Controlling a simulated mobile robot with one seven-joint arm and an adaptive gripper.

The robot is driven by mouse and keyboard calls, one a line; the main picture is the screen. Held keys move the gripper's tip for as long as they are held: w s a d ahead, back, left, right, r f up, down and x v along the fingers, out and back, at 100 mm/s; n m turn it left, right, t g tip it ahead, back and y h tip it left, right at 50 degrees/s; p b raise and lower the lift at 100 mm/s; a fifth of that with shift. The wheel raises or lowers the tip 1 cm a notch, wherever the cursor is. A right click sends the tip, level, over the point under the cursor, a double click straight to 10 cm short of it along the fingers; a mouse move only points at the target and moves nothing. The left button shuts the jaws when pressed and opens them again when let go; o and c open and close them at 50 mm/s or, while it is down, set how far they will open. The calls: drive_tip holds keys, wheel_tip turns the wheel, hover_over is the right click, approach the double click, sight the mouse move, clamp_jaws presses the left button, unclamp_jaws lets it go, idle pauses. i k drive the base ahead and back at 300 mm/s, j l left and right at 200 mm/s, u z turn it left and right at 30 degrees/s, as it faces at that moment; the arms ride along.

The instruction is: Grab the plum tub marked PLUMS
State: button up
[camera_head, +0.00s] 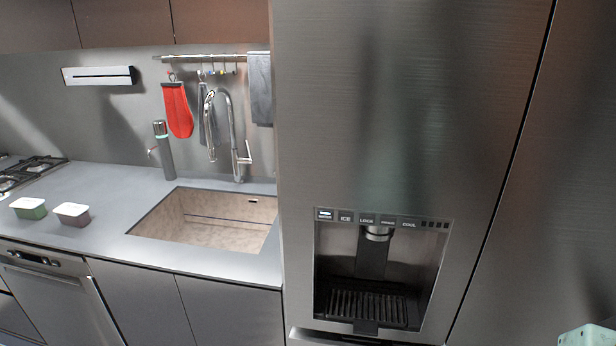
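A small tub with a dark plum-coloured body and a white lid (72,214) stands upright on the grey counter, left of the sink. Its marking is too small to read. A similar tub with a green body and a white lid (28,208) stands just to its left, with a narrow gap between them. I cannot make out my gripper in this view.
The sink basin (205,217) opens right of the tubs, with a tall tap and a dark bottle (164,152) behind it. A gas hob (30,172) is at far left. A large steel fridge (400,120) with a dispenser fills the right. Counter behind the tubs is clear.

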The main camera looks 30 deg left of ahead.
sight(68, 214)
drive_tip(key=u, duration=2.55)
drive_tip(key=i+z, duration=0.1)
drive_tip(key=z, duration=0.6)
drive_tip(key=i+j+z, duration=0.2)
drive_tip(key=z, duration=0.2)
drive_tip(key=i+j+z, duration=0.15)
drive_tip(key=j+z, duration=0.2)
drive_tip(key=i+j+z, duration=0.2)
drive_tip(key=j, duration=0.15)
drive_tip(key=j+z, duration=0.2)
drive_tip(key=i+j, duration=0.1)
drive_tip(key=j, duration=0.3)
drive_tip(key=i+j+z, duration=0.15)
drive_tip(key=j, duration=0.65)
drive_tip(key=i+j+z, duration=0.1)
drive_tip(key=j, duration=0.35)
drive_tip(key=i, duration=0.05)
